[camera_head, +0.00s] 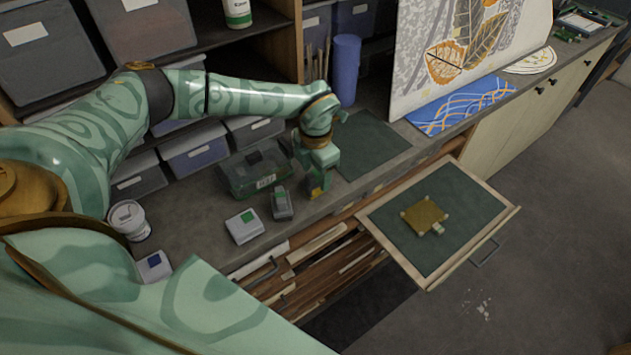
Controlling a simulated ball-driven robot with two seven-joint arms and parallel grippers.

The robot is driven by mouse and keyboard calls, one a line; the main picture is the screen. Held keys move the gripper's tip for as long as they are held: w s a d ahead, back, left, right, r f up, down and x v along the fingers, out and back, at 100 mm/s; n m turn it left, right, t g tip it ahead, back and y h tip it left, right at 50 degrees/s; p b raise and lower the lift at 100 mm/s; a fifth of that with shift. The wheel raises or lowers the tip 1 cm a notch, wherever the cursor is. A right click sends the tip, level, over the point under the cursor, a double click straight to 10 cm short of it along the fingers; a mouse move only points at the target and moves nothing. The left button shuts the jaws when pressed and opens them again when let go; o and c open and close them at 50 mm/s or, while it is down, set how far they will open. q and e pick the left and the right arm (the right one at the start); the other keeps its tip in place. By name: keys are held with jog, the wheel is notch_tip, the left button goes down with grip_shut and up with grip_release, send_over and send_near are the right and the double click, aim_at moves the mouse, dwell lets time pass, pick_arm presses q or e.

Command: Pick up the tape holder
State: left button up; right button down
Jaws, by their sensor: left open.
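A small dark grey item with a green patch (282,204) stands on the counter, left of my left gripper. It may be the tape holder, but it is too small to be sure. My left gripper (317,192) points down at the counter's front edge, beside this item and apart from it. It is open, and nothing shows between its fingers. An open drawer (444,272) sticks out to the right, with a yellow square piece with pale corners (424,217) on its green lining. My right gripper is not in view.
A pale box with a green label (243,227), a white tub (129,221) and a dark green case (252,177) crowd the counter at left. A blue cylinder (345,70) and a leaf-patterned panel (440,50) stand behind. A green mat (370,145) lies bare.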

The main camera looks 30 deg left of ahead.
pick_arm(q)
notch_tip(320, 180, down, 2)
jog(key=shift+f, duration=0.2)
jog(key=shift+c, duration=0.3)
jog(key=c, duration=1.1)
jog(key=shift+o, duration=0.2)
jog(key=shift+r, duration=0.1)
jog(key=shift+r, duration=0.3)
notch_tip(320, 180, up, 2)
jog(key=shift+w+r, duration=0.1)
jog(key=shift+r, duration=0.05)
jog(key=s+d+r+b, duration=0.1)
jog(key=s+d+r, duration=0.7)
jog(key=s+r, duration=0.2)
jog(key=shift+s+d, duration=0.25)
jog(key=shift+s, duration=0.4)
